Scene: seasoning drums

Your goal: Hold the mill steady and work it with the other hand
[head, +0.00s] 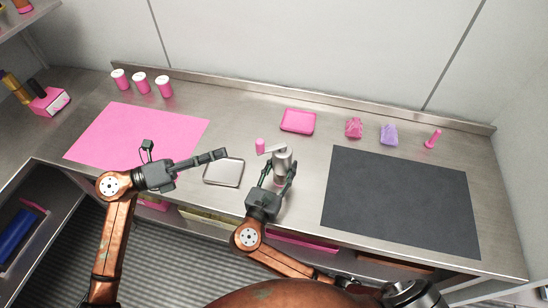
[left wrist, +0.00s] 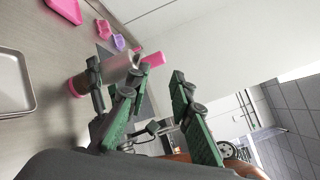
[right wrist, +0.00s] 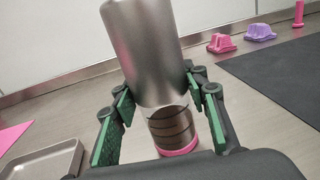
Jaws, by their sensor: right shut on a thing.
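The mill (head: 282,162) has a silver metal body, a clear lower part with dark contents and a pink base, seen in the right wrist view (right wrist: 145,50). It looks upright near the counter's front edge. Its crank reaches left in the head view to a pink knob (head: 260,146), also visible in the left wrist view (left wrist: 152,60). My right gripper (head: 278,182) is shut around the mill's body, a finger on each side. My left gripper (head: 222,155) is open and empty, left of the knob and apart from it. The crank is out of sight in the right wrist view.
A silver tray (head: 223,173) lies below my left gripper. A pink mat (head: 135,137) is at left, a dark mat (head: 402,200) at right. A pink tray (head: 298,120), pink clip (head: 354,128), purple clip (head: 389,134) and pink peg (head: 433,138) stand behind.

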